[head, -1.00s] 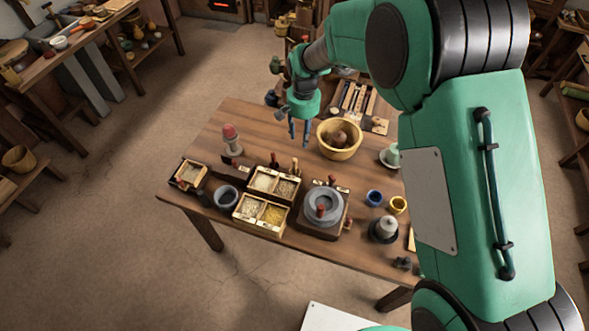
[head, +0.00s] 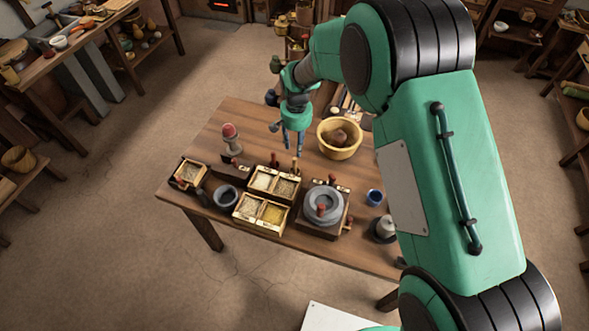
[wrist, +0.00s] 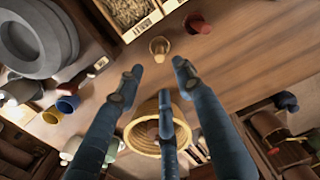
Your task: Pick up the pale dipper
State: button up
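The pale dipper (head: 295,164) looks like a small upright tan peg at the back edge of a two-part grain box on the table. In the wrist view a small pale round-topped piece, which I take to be the dipper (wrist: 159,47), stands just beyond my fingertips. A red-brown one (head: 274,160) is beside it; it also shows in the wrist view (wrist: 198,24). My gripper (head: 287,141) hangs above and behind the dipper. In the wrist view its fingers (wrist: 158,78) are spread and hold nothing.
A grain box (head: 274,182) stands in front of the dipper. A stone quern (head: 323,206) is to the right, and a yellow bowl (head: 340,152) stands behind right. A red-topped stand (head: 231,140) is to the left.

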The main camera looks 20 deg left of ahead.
aim_at(295, 159)
jog(key=shift+f+b, duration=0.3)
jog(key=shift+f, duration=2.25)
jog(key=shift+f, duration=0.1)
jog(key=shift+s+a+f+b, duration=0.15)
jog(key=shift+f+b, duration=0.2)
jog(key=shift+f, duration=0.9)
jog(key=shift+s+f+b, duration=0.1)
jog(key=shift+f+b, duration=0.2)
jog(key=shift+f, duration=0.95)
grip_shut()
